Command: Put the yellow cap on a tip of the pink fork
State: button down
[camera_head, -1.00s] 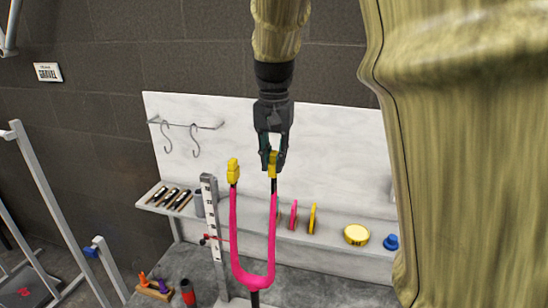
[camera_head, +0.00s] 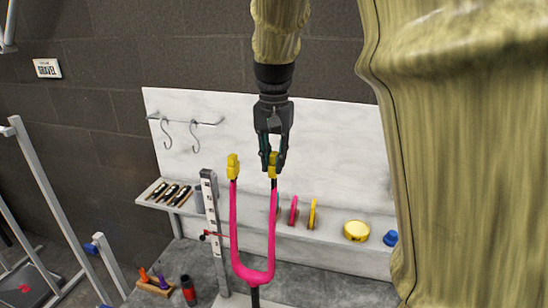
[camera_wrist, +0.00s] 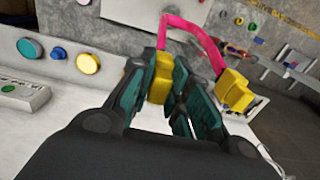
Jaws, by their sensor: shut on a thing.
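The pink fork (camera_head: 234,225) stands upright in the head view, with two prongs ending in dark tips. A yellow cap (camera_head: 233,166) sits on its left tip; this cap also shows in the wrist view (camera_wrist: 235,92). My gripper (camera_head: 272,167) is directly above the right prong, fingers pointing down. It is shut on another yellow cap (camera_wrist: 160,80), which also shows between the fingers in the head view (camera_head: 272,160). The dark right tip (camera_head: 274,184) shows just below this cap. The fingers partly hide the cap, so I cannot tell how far it is over the tip.
A white backboard (camera_head: 330,140) with hooks (camera_head: 195,135) stands behind. Its shelf (camera_head: 330,239) bears discs, a yellow tin (camera_head: 356,230) and a blue knob (camera_head: 390,238). A ruled grey post (camera_head: 212,225) stands close left of the fork.

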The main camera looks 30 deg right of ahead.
jog(key=shift+f, duration=1.15)
dwell(0.4)
jog(key=c, duration=1.3)
grip_release()
